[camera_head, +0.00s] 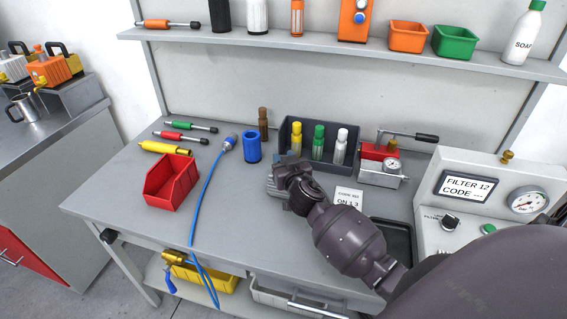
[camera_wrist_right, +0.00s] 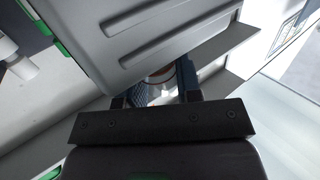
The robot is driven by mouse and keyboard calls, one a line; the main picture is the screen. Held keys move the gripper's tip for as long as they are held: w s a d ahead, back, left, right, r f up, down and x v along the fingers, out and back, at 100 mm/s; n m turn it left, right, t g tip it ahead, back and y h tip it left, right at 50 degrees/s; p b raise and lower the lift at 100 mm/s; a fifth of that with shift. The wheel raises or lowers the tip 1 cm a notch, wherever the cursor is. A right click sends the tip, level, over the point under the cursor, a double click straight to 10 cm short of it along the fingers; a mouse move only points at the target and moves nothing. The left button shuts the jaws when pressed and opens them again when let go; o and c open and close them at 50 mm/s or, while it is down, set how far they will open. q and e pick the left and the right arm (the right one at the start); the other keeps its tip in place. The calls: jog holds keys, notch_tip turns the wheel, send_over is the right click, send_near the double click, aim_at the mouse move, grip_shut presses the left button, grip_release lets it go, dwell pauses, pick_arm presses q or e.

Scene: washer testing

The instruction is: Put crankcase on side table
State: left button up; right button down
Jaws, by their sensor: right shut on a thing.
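My right gripper (camera_head: 290,188) reaches over the middle of the workbench, its fingers mostly hidden behind my wrist. It is shut on a grey ribbed part, which looks like the crankcase (camera_head: 272,184), at its left side. In the right wrist view, the gripper (camera_wrist_right: 155,90) has its fingers on either side of a part, with a large grey ridged body (camera_wrist_right: 145,35) filling the space ahead. I cannot tell whether the crankcase touches the bench. A grey side table (camera_head: 62,132) stands at the far left, apart from the workbench. My left gripper is out of view.
Orange-and-black machines (camera_head: 50,70) and a metal mug (camera_head: 24,108) sit on the side table. The workbench (camera_head: 120,205) holds a red bin (camera_head: 171,184), a blue cylinder (camera_head: 252,147), a dark tray (camera_head: 292,131) of bottles and a filter tester (camera_head: 480,215). A blue hose (camera_head: 207,190) hangs over its front edge.

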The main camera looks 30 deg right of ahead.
jog(key=shift+f, duration=0.1)
jog(key=shift+f, duration=0.1)
dwell(0.3)
jog(key=c, duration=0.8)
grip_release()
